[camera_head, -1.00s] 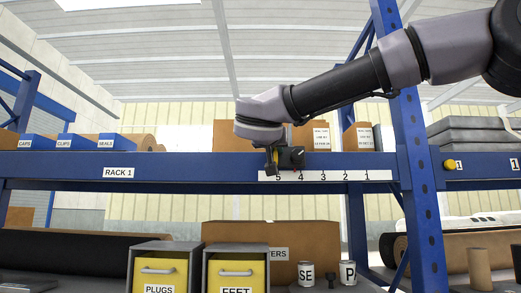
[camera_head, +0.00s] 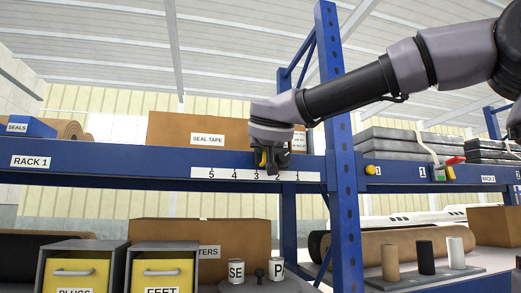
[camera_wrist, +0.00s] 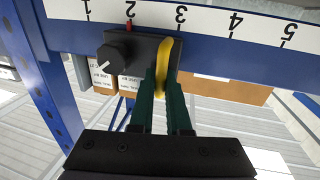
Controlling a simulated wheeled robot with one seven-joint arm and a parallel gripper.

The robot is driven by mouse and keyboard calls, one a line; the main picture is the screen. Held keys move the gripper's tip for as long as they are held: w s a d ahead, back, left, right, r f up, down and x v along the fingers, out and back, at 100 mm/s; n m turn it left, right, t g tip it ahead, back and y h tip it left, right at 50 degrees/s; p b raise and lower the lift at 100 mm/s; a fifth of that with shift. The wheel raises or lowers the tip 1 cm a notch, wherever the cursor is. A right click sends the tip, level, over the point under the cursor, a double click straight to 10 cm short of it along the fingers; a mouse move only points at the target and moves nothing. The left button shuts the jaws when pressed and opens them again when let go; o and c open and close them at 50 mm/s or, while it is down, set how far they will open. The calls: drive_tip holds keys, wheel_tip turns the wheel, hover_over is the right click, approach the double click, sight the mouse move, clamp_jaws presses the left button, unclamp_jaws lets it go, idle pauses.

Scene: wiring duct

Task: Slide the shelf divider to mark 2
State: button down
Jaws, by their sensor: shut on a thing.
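The shelf divider is a black block (camera_wrist: 138,54) with a round knob (camera_wrist: 113,54), a yellow tab (camera_wrist: 164,58) and a small red pointer (camera_wrist: 129,22). In the wrist view the pointer stands at, or very close to, the 2 on the white number strip (camera_wrist: 209,20). My gripper (camera_wrist: 162,88) is shut on the divider, its two dark green fingers around the yellow tab. In the head view my gripper (camera_head: 272,164) covers part of the divider at the shelf's front beam, above the strip (camera_head: 228,174) near 3 and 2.
The blue rack upright (camera_head: 343,160) stands just right of the strip. A seal tape carton (camera_head: 185,128) sits on the shelf behind. Yellow bins (camera_head: 80,276), cans (camera_head: 236,270) and another carton are below. The beam left of my gripper is clear.

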drive_tip(key=c, duration=0.9)
unclamp_jaws()
drive_tip(key=s, duration=1.1)
drive_tip(key=shift+d, duration=0.25)
drive_tip(key=shift+w, duration=0.1)
